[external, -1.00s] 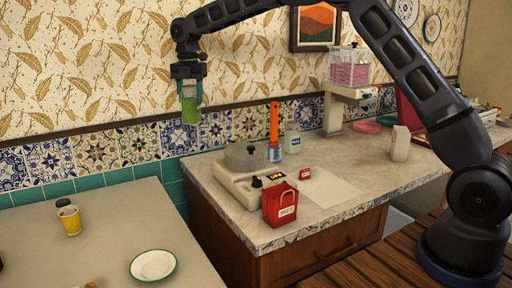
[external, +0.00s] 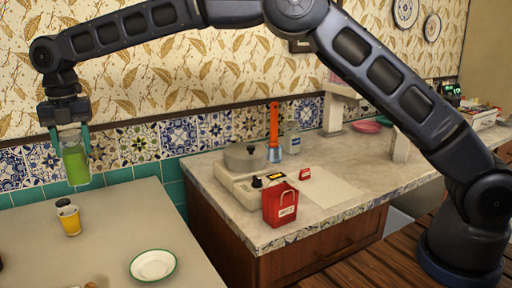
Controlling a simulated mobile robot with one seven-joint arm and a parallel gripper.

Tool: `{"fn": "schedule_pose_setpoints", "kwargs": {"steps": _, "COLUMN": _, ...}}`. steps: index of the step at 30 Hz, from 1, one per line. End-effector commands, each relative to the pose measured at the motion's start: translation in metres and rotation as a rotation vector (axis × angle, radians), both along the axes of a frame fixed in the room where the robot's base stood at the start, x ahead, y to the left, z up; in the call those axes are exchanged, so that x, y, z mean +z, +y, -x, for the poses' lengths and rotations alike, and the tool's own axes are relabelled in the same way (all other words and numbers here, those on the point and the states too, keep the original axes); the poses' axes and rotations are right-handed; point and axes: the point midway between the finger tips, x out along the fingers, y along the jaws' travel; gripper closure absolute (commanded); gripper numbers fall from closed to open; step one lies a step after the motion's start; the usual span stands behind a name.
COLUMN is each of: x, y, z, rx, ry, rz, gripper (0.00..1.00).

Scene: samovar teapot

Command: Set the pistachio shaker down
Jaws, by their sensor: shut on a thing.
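The pistachio shaker (external: 76,166) is a clear container with green contents in its lower part. My gripper (external: 71,148) is shut on it, one teal finger on each side near its top. The gripper points down and the shaker hangs about upright. In the picture it appears above the back part of the left counter (external: 110,222), just above and right of a yellow shaker with a dark top (external: 69,218). Its exact height above the counter is hard to tell from this one view.
A white plate with a green rim (external: 153,265) lies at the front of the left counter. The counter's middle is bare. The right counter holds a red bag (external: 281,204), a pot (external: 245,157) on a white appliance, and a blue-and-orange item (external: 274,135).

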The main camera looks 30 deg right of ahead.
Motion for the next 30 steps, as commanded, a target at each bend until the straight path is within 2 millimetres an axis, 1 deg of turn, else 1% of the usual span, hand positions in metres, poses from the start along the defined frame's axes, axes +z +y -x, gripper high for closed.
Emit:
{"fn": "schedule_pose_setpoints", "kwargs": {"steps": 1, "x": -0.001, "y": 0.015, "z": 0.015, "rx": 0.027, "ry": 0.0, "rz": -0.001, "gripper": 0.79}}
{"fn": "schedule_pose_setpoints", "kwargs": {"steps": 3, "x": -0.002, "y": 0.03, "z": 0.032, "rx": 0.058, "ry": 0.0, "rz": -0.001, "gripper": 0.79}}
{"fn": "schedule_pose_setpoints", "kwargs": {"steps": 6, "x": -0.004, "y": 0.046, "z": 0.05, "rx": 0.092, "ry": 0.001, "rz": -0.002, "gripper": 0.79}}
{"fn": "schedule_pose_setpoints", "kwargs": {"steps": 9, "x": -0.005, "y": 0.056, "z": 0.063, "rx": 0.114, "ry": 0.001, "rz": -0.002, "gripper": 0.79}}
{"fn": "schedule_pose_setpoints", "kwargs": {"steps": 11, "x": -0.007, "y": 0.06, "z": 0.067, "rx": 0.122, "ry": 0.001, "rz": -0.001, "gripper": 0.79}}
{"fn": "schedule_pose_setpoints", "kwargs": {"steps": 14, "x": -0.015, "y": 0.062, "z": 0.07, "rx": 0.127, "ry": 0.002, "rz": 0.0, "gripper": 0.79}}
{"fn": "schedule_pose_setpoints", "kwargs": {"steps": 17, "x": -0.033, "y": 0.062, "z": 0.07, "rx": 0.128, "ry": 0.002, "rz": 0.001, "gripper": 0.79}}
{"fn": "schedule_pose_setpoints", "kwargs": {"steps": 30, "x": -0.129, "y": 0.061, "z": 0.07, "rx": 0.127, "ry": 0.002, "rz": 0.0, "gripper": 0.79}}
